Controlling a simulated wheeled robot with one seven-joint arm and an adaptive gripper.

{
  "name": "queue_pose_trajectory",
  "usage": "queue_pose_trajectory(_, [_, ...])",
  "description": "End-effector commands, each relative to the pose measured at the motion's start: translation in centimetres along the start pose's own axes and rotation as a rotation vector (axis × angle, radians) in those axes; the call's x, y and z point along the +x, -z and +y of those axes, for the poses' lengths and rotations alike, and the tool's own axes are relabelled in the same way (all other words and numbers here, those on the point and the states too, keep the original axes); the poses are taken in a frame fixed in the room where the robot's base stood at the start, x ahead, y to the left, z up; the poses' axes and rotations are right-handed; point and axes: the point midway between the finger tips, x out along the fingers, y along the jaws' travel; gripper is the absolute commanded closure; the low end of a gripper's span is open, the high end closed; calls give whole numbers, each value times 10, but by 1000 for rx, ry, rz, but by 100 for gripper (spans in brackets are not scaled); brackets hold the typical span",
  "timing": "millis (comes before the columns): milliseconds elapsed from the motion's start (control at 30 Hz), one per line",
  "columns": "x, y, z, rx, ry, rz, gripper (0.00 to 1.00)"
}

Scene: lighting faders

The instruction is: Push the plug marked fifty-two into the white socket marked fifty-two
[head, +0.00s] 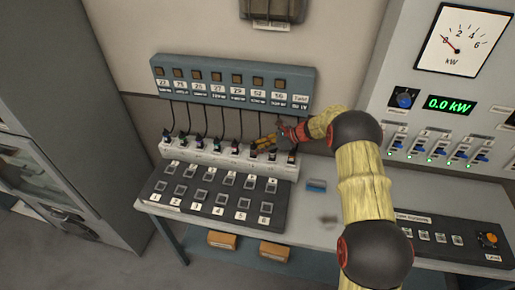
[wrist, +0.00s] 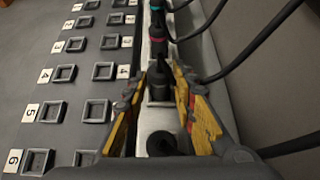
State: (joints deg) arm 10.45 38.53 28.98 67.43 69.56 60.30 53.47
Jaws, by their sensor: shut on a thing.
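My gripper (head: 257,145) is low over the right part of the white plug rail (head: 181,151). In the wrist view its yellow fingers (wrist: 163,72) are shut on a dark plug (wrist: 160,85), which appears upright at the rail; I cannot tell how deep it sits. No number on this plug is readable. A label reading 52 (head: 258,83) is on the blue wall panel (head: 307,80), second from the right among the numbered labels. I cannot make out which white socket is marked fifty-two.
Several corded plugs (head: 184,137) stand along the rail to the left. A dark round opening or plug top (wrist: 163,143) lies nearer the wrist camera. A grey button board (head: 160,209), numbered 1 to 6, lies before the rail.

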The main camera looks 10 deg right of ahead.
Motion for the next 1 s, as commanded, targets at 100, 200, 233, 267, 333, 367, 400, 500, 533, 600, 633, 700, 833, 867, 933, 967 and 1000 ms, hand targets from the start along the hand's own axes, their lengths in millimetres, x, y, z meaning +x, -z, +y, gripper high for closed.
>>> queue_pose_trajectory(100, [0,0,0,0,0,0,100])
queue_pose_trajectory(200, [1,1,0,0,0,0,100])
queue_pose_trajectory(233, [1,1,0,0,0,0,100])
queue_pose_trajectory(267, [1,1,0,0,0,0,100])
queue_pose_trajectory(333, [2,2,0,0,0,0,100])
queue_pose_trajectory(367, [2,2,0,0,0,0,100])
queue_pose_trajectory(400, [2,3,0,0,0,0,100])
queue_pose_trajectory(500, [3,4,0,0,0,0,100])
queue_pose_trajectory(533, [3,4,0,0,0,0,100])
queue_pose_trajectory(600, [4,5,0,0,0,0,100])
queue_pose_trajectory(633, [4,6,0,0,0,0,100])
queue_pose_trajectory(700, [4,6,0,0,0,0,100])
queue_pose_trajectory(833, [4,6,0,1,0,1,100])
queue_pose_trajectory(867, [4,7,0,1,0,1,100])
queue_pose_trajectory(933, [4,7,0,1,0,1,100])
queue_pose_trajectory(967, [5,7,0,1,-1,1,100])
queue_pose_trajectory(1000, [5,7,0,1,-1,1,100])
